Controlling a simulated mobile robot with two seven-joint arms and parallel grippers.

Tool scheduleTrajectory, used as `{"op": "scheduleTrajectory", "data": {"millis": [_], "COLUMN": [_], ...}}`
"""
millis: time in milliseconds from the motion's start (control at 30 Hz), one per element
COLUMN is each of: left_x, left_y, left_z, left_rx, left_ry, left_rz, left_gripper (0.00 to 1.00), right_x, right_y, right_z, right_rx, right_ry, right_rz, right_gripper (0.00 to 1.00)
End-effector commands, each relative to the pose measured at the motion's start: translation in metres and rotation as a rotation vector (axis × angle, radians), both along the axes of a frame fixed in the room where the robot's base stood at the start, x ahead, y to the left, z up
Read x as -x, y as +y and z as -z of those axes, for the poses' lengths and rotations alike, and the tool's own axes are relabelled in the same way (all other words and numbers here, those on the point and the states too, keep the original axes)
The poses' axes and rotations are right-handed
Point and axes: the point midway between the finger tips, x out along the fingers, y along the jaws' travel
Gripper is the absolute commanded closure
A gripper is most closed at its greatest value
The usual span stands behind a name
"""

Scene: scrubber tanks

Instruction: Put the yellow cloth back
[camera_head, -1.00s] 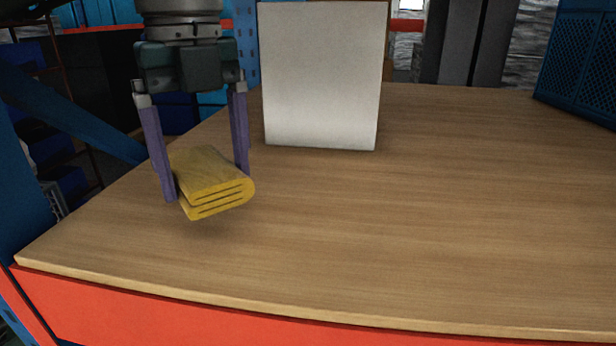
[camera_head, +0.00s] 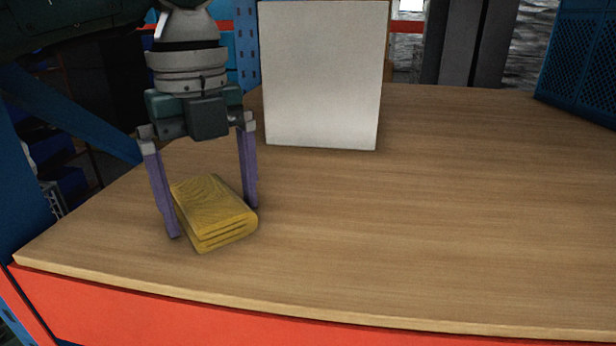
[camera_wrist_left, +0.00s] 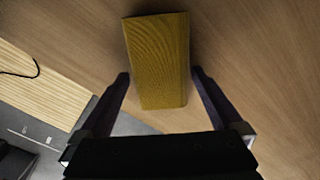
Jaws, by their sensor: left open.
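The folded yellow cloth (camera_head: 214,212) lies on the wooden table top near its left front corner. My left gripper (camera_head: 213,222) points down over the cloth and is open, with one purple finger on each side of it. In the left wrist view the cloth (camera_wrist_left: 160,62) lies between and beyond the fingers (camera_wrist_left: 160,76), with a small gap showing at each side. My right gripper does not show.
A white upright panel (camera_head: 322,75) stands on the table (camera_head: 430,200) behind the cloth. A blue perforated bin (camera_head: 582,62) is at the back right. The middle and right of the table are clear. The table has a red front edge (camera_head: 200,318).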

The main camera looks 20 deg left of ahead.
Motion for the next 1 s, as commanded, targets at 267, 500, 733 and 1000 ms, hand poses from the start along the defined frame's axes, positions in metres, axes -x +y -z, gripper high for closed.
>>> {"op": "scheduleTrajectory", "data": {"millis": [267,500,733,1000], "left_x": [-0.001,-0.002,-0.001,0.0], "left_y": [0.0,0.0,0.0,0.0], "left_z": [-0.031,-0.087,-0.12,-0.124], "left_rx": [0.001,0.001,0.0,0.001], "left_ry": [-0.007,-0.006,-0.002,-0.001], "left_rz": [0.0,0.0,0.0,-0.001], "left_gripper": [0.0,0.0,0.0,0.0], "right_x": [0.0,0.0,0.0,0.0], "right_y": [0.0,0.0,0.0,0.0], "right_z": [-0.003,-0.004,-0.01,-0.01], "right_rx": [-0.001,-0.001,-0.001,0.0], "right_ry": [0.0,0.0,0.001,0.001], "right_rz": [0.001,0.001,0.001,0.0], "right_gripper": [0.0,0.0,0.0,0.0]}}
